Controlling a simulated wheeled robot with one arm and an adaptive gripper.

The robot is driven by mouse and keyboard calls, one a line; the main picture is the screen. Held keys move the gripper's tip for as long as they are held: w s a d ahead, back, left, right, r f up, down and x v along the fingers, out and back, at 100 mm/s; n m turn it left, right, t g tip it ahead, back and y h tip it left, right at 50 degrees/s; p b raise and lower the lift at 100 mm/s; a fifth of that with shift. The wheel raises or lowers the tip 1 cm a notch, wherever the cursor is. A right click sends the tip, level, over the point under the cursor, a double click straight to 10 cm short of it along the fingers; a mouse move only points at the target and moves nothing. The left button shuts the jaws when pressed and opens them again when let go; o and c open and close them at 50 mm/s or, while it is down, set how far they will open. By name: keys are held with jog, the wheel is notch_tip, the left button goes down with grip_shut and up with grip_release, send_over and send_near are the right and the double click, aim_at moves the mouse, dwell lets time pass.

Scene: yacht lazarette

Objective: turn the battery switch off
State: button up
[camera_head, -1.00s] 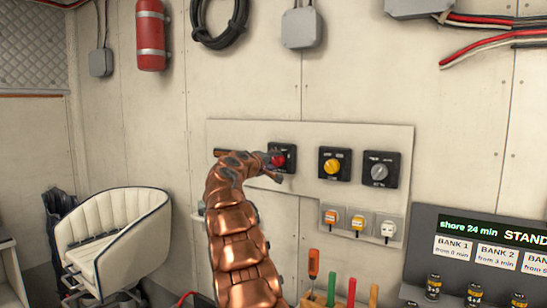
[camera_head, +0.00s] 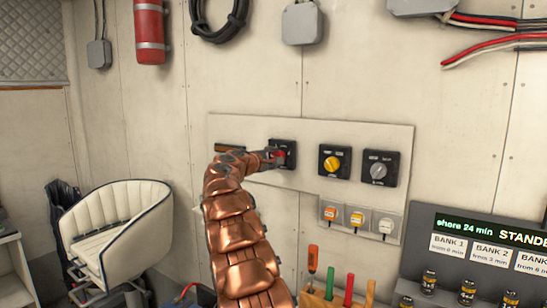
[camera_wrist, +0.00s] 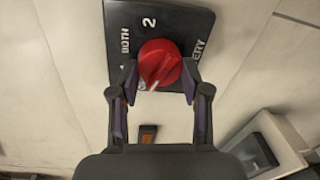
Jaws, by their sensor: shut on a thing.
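The battery switch (camera_head: 284,153) is a red knob on a square black plate, at the left of a row of three on the wall panel. In the wrist view its red knob (camera_wrist: 160,62) has a white pointer line slanting down and slightly left. The plate reads "2" and "BOTH"; other lettering is partly covered by the knob and finger. My gripper (camera_wrist: 160,80) is shut on the red knob, one finger on each side. In the head view my gripper (camera_head: 274,157) reaches it from the left and hides part of it.
To its right are a yellow-knob switch (camera_head: 334,163) and a grey-knob switch (camera_head: 380,169). Below are small breakers (camera_head: 357,219). Screwdrivers and a display box (camera_head: 470,250) stand lower right. A white seat (camera_head: 120,225) is lower left.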

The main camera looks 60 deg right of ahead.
dwell(0.3)
jog(key=o, duration=1.1)
jog(key=shift+o, duration=0.2)
jog(key=a, duration=1.2)
jog(key=shift+s+r, duration=0.2)
jog(key=shift+r, duration=0.25)
jog(key=s+a+f+m+y, duration=0.1)
jog(key=s+a+f+y, duration=0.4)
jog(key=a, duration=1.3)
jog(key=s+a+f+m+g+y, duration=0.1)
jog(key=s+a+f+y, duration=0.5)
jog(key=s+a+f, duration=0.8)
jog(key=s+a+f+g+y, duration=0.1)
jog(key=s+a+f+y, duration=0.5)
jog(key=s+a+f, duration=0.4)
jog(key=s+a, duration=0.2)
jog(key=a, duration=0.4)
jog(key=s+a, duration=0.3)
jog(key=a, duration=0.3)
jog(key=shift+s+a+f+m, duration=0.15)
jog(key=shift+s+a+m, duration=0.1)
jog(key=shift+a+m, duration=0.15)
